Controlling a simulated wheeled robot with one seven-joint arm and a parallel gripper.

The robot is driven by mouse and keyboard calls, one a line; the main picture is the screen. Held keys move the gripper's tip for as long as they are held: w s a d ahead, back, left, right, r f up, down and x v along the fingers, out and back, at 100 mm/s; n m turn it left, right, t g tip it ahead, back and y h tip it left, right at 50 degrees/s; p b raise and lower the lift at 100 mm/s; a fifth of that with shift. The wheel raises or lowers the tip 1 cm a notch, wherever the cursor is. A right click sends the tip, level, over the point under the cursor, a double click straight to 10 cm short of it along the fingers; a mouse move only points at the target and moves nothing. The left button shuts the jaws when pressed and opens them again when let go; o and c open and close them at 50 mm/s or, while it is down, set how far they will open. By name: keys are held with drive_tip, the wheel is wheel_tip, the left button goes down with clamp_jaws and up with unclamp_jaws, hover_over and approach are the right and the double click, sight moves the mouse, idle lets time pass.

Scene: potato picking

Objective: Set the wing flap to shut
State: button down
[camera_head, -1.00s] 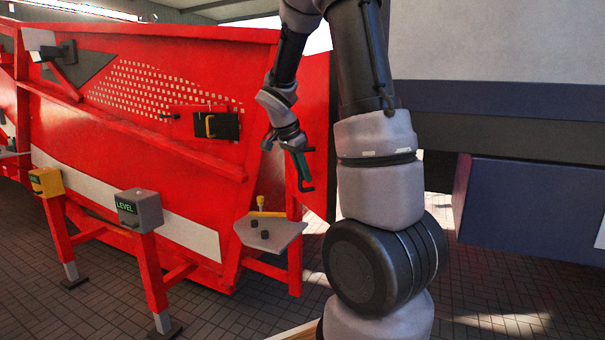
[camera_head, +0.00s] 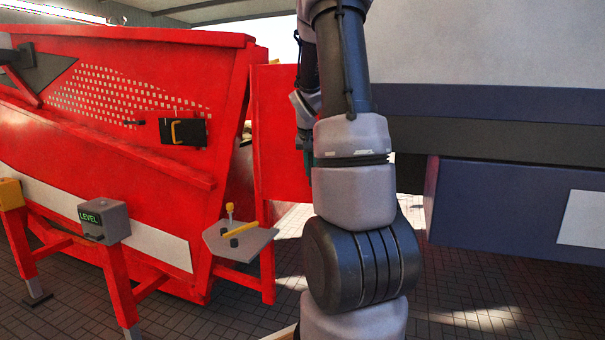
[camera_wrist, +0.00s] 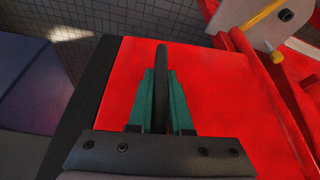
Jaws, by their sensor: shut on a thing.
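The wing flap (camera_head: 280,135) is a flat red panel at the right end of the red machine. It stands out from the machine's end, with an open gap between them. In the wrist view the flap (camera_wrist: 210,90) fills the middle, with a dark edge on its left. My gripper (camera_wrist: 160,78) has green fingers shut on a dark upright handle bar (camera_wrist: 161,55) in front of the red face. In the head view my gripper (camera_head: 307,160) is mostly hidden behind my own arm, and the handle cannot be seen there.
A grey shelf (camera_head: 255,246) with a yellow lever (camera_head: 243,229) juts out below the flap. A grey LEVEL box (camera_head: 104,218) stands on red legs further left. A large grey and dark blue body (camera_head: 510,200) stands close on the right. Paved floor shows between.

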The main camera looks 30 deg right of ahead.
drive_tip(key=w+d, duration=0.5)
drive_tip(key=shift+w, duration=0.3)
idle(0.4)
drive_tip(key=c, duration=0.8)
unclamp_jaws()
drive_tip(key=shift+w, duration=0.1)
drive_tip(key=shift+c, duration=0.2)
drive_tip(key=v, duration=1.1)
drive_tip(key=shift+f, duration=0.1)
